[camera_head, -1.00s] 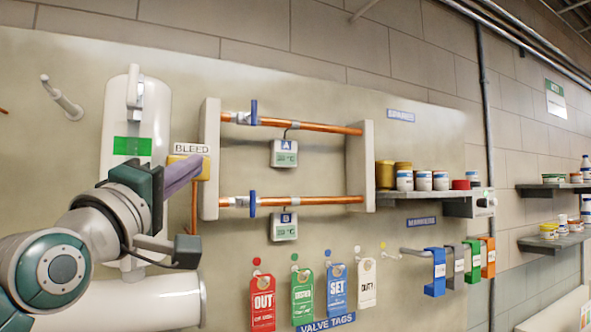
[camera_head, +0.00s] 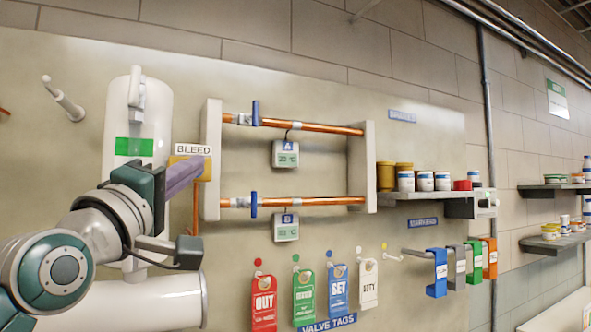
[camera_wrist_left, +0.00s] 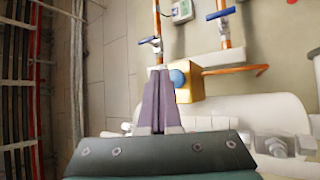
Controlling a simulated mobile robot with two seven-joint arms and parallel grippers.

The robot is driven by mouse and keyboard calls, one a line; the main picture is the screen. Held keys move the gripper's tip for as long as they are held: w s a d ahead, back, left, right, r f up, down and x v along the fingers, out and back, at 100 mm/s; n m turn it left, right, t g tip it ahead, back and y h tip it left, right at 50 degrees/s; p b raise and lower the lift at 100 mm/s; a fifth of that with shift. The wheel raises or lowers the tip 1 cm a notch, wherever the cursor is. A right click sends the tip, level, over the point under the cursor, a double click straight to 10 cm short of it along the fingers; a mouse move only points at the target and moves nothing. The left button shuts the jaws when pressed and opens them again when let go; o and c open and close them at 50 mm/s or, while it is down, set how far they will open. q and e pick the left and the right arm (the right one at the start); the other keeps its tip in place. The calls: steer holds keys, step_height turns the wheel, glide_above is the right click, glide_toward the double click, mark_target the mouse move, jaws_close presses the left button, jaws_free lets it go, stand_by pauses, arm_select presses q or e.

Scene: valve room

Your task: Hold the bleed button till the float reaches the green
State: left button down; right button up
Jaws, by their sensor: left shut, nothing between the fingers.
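The yellow bleed box (camera_head: 206,168) sits under the BLEED label (camera_head: 193,149) and is partly hidden by my left gripper. In the left wrist view the box (camera_wrist_left: 190,91) shows a round blue button (camera_wrist_left: 177,78). My left gripper (camera_head: 198,164) is shut and empty, its purple fingers at the box. In the left wrist view its fingertips (camera_wrist_left: 158,69) lie just left of the button; I cannot tell whether they touch it. The white cylinder (camera_head: 152,108) carries a green band (camera_head: 133,146). I cannot make out a float. My right gripper is not in view.
Copper pipes with blue-handled valves (camera_head: 254,113) run right of the box. Valve tags (camera_head: 264,302) hang below. A shelf (camera_head: 430,195) with jars is farther right. A large white horizontal pipe (camera_head: 150,304) lies under my arm.

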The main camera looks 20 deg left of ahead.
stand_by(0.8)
arm_select(q)
steer(key=shift+w+a, duration=0.25)
steer(key=shift+a, duration=0.1)
steer(key=shift+w+a, duration=0.35)
stand_by(0.7)
stand_by(2.8)
steer(key=shift+s+d, duration=0.6)
steer(key=shift+d, duration=0.1)
steer(key=shift+p, duration=0.3)
steer(key=shift+s+d+p, duration=0.95)
steer(key=shift+s+d, duration=0.7)
steer(key=shift+d, duration=0.25)
